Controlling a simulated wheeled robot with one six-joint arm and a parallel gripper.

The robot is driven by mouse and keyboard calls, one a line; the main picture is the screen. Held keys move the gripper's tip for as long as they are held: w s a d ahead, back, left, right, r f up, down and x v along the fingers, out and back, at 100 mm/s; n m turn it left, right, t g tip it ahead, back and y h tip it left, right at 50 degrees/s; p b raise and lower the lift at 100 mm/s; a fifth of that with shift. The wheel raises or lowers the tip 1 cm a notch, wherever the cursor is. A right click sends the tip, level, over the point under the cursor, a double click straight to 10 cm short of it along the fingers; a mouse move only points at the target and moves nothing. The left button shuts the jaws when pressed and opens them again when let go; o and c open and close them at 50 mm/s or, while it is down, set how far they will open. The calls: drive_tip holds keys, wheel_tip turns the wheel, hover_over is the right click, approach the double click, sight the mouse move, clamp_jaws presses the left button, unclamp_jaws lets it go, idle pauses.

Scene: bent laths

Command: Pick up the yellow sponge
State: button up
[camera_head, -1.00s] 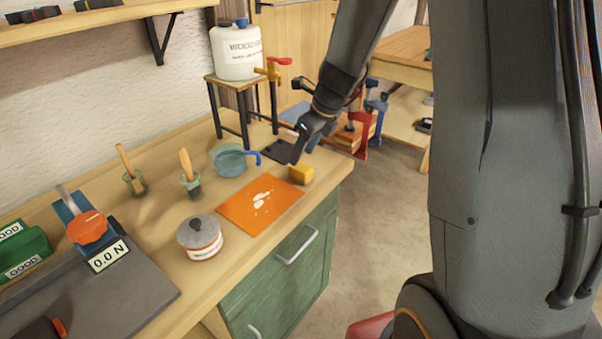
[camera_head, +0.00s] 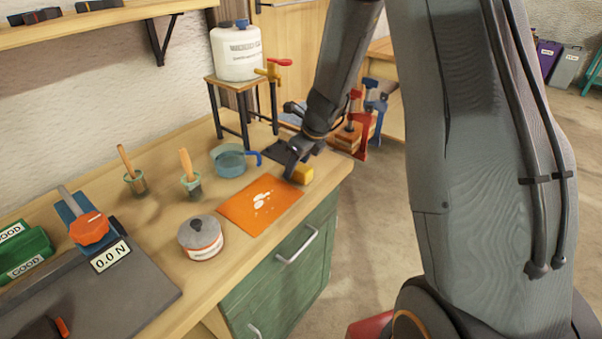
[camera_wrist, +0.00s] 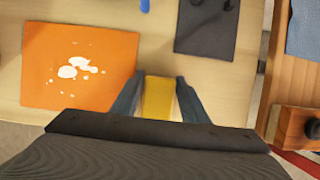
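The yellow sponge (camera_head: 303,174) is a small block on the workbench, at the right corner of the orange mat (camera_head: 247,216). In the wrist view the sponge (camera_wrist: 158,99) shows between the two fingers of my gripper (camera_wrist: 158,92). The fingers are apart, with a narrow pale gap visible on the sponge's right side. Whether they touch it on the left I cannot tell. In the head view my gripper (camera_head: 292,172) is low over the bench, just beside and above the sponge.
A dark flat pad (camera_head: 277,152) and a blue-handled pot (camera_head: 230,161) lie behind the mat. A lidded tin (camera_head: 201,238) and two jars with brushes stand to the left. The bench's front edge is close to the sponge. Red and blue clamps (camera_head: 362,122) stand beyond the bench.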

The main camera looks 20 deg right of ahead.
drive_tip(key=c, duration=0.6)
drive_tip(key=shift+r, duration=0.15)
wheel_tip(320, 180, up, 10)
drive_tip(key=shift+f, duration=0.1)
drive_tip(key=o, duration=0.5)
drive_tip(key=c, duration=0.4)
